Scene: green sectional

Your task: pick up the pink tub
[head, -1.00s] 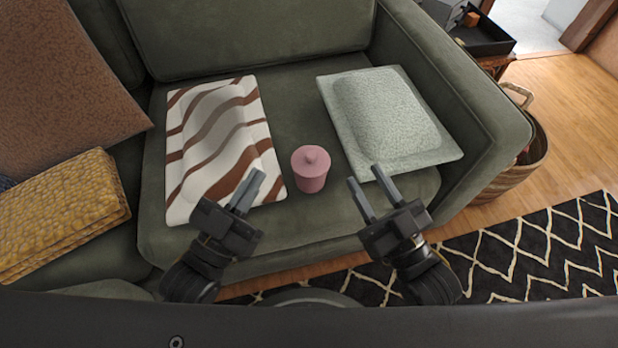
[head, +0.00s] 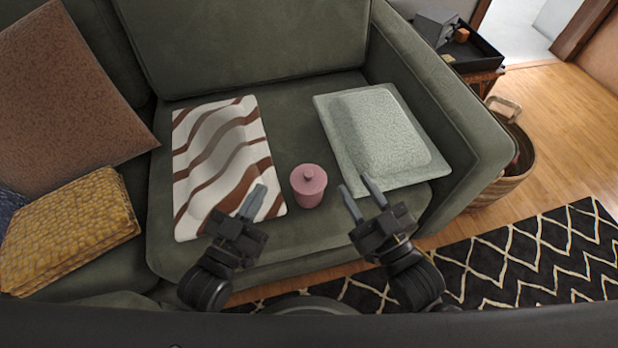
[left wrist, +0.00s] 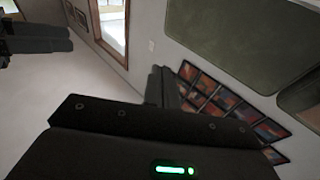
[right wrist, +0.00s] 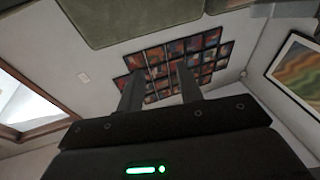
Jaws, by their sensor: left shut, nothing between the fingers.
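The pink tub (head: 308,188) stands upright on the green sofa seat, with a round lid and a small knob on top. It sits between a striped pillow and a pale textured pillow. My left gripper (head: 254,200) is in front and to the left of the tub, shut and empty; its closed fingers also show in the left wrist view (left wrist: 162,86). My right gripper (head: 359,190) is to the right of the tub, open and empty; its two parted fingers show in the right wrist view (right wrist: 158,88). Neither gripper touches the tub. Neither wrist view shows the tub.
The brown-striped white pillow (head: 222,160) lies left of the tub, the pale green pillow (head: 380,135) right of it. A mustard folded blanket (head: 70,232) and brown cushion (head: 65,100) are at left. The sofa arm (head: 445,95) and a wicker basket (head: 500,185) are at right.

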